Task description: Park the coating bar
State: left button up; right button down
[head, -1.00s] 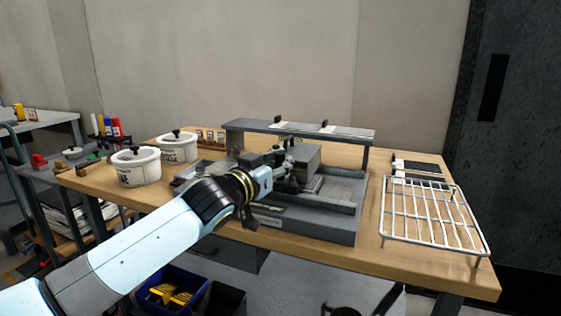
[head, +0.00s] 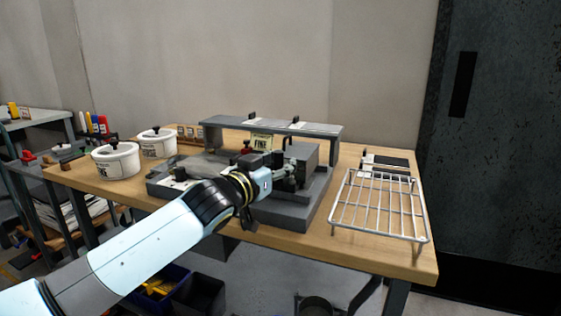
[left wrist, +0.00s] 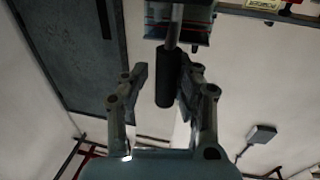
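The grey coating machine (head: 272,212) stands on the wooden bench. The coating bar's dark block (head: 300,155) sits near the right end of its bed, partly behind my gripper. My left gripper (head: 284,181) is at the front of the machine. In the left wrist view, my left fingers (left wrist: 166,78) are drawn in on both sides of a black cylindrical handle (left wrist: 167,85). My right gripper is not in view.
A grey bridge shelf (head: 212,124) spans the back of the machine. A yellow FINE label (head: 262,142) and a red knob (head: 247,148) stand under it. A wire rack (head: 378,207) is at the right, two white pots (head: 115,160) (head: 157,143) at the left.

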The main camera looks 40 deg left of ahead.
pick_arm(q)
jog(key=shift+o, duration=1.2)
jog(key=shift+r, duration=0.1)
jog(key=shift+o, duration=0.2)
jog(key=shift+w, duration=0.1)
jog(key=s, duration=1.2)
jog(key=shift+d, duration=0.2)
